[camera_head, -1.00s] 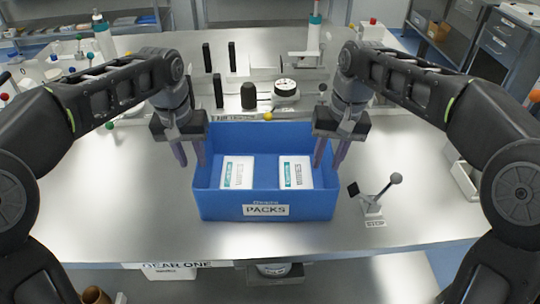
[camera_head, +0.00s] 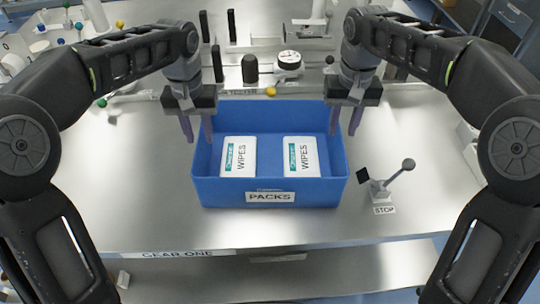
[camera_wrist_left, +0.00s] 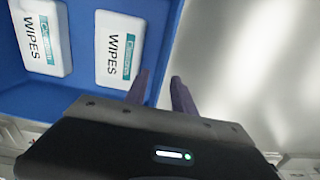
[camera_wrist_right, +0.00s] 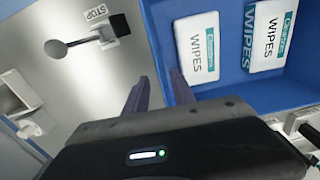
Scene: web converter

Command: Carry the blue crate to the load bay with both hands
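The blue crate (camera_head: 215,192), labelled PACKS, sits on the steel bench top with two white WIPES packs (camera_head: 238,157) (camera_head: 301,157) lying flat inside. My left gripper (camera_head: 197,136) is at the crate's left wall, with its fingers apart. The left wrist view shows one finger on the inner side of the wall and one outside. My right gripper (camera_head: 346,128) is at the right wall, fingers also apart and on either side of it in the right wrist view (camera_wrist_right: 160,90). Contact with the walls cannot be told. No load bay can be identified.
A small lever with a grey ball knob and STOP label (camera_head: 383,190) stands just right of the crate. A round dial (camera_head: 289,62), dark posts and a rail stand behind it. The bench's front edge (camera_head: 270,245) is close. Bare bench lies to the left (camera_head: 130,190).

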